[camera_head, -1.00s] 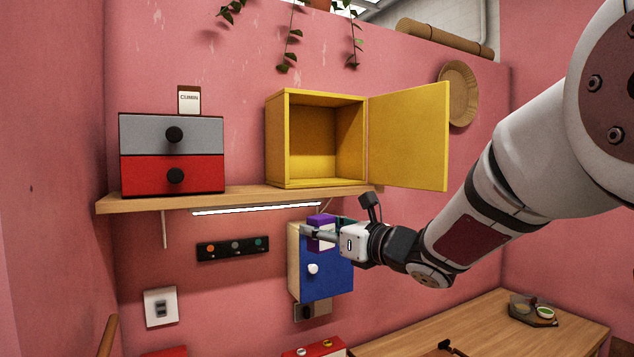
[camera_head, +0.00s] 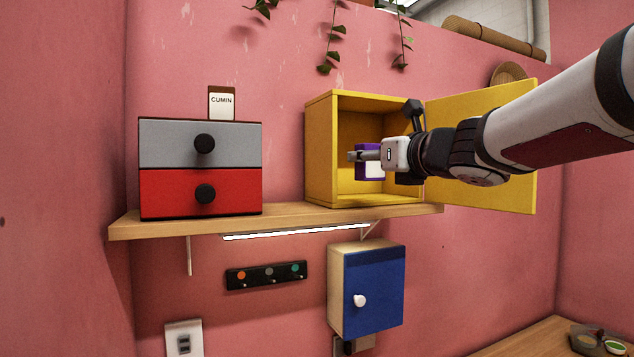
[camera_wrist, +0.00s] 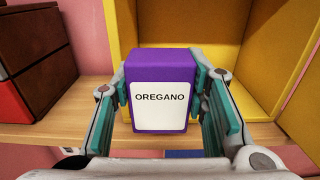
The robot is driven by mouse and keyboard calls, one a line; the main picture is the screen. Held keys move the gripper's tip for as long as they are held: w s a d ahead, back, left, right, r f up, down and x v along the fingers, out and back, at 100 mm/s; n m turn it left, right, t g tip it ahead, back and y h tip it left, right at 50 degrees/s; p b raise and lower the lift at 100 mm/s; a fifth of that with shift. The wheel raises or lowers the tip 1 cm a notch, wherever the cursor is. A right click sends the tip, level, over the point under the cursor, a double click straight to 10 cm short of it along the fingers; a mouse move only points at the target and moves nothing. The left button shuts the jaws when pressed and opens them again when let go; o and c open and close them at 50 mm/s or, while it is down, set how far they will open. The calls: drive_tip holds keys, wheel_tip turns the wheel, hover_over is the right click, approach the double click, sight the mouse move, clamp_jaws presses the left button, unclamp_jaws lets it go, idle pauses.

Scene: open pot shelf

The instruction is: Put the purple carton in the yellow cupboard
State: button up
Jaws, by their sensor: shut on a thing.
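The purple carton (camera_head: 369,164) has a white label; in the wrist view the carton (camera_wrist: 160,62) reads OREGANO and stands upright between the fingers. My gripper (camera_head: 366,156) is shut on it, a finger on each side, and it also shows in the wrist view (camera_wrist: 161,95). The yellow cupboard (camera_head: 319,153) stands on the shelf with its door (camera_head: 520,160) swung open to the right. In the head view the carton shows against the cupboard's opening; in the wrist view it is in front of the opening, toward its left side. My arm hides part of the door and opening.
The wooden shelf (camera_head: 285,219) also bears a grey and red drawer unit (camera_head: 228,152) on the left, with a CUMIN carton (camera_head: 222,103) on top. A blue-doored box (camera_head: 374,300) hangs below. The cupboard's visible interior looks empty.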

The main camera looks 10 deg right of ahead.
drive_tip(key=w, duration=0.3)
drive_tip(key=w+d+p, duration=0.1)
drive_tip(key=w, duration=0.2)
drive_tip(key=w+f, duration=0.1)
drive_tip(key=w, duration=0.3)
drive_tip(key=shift+d, duration=0.15)
drive_tip(key=shift+w+p, duration=0.1)
drive_tip(key=shift+p, duration=0.2)
drive_tip(key=shift+f, duration=1.7)
drive_tip(key=shift+f, duration=0.15)
drive_tip(key=o, duration=0.9)
drive_tip(key=shift+o, duration=0.7)
drive_tip(key=shift+s+d+r, duration=0.15)
drive_tip(key=shift+s+r, duration=0.05)
drive_tip(key=b+v, duration=0.1)
drive_tip(key=v, duration=1)
drive_tip(key=shift+s, duration=0.25)
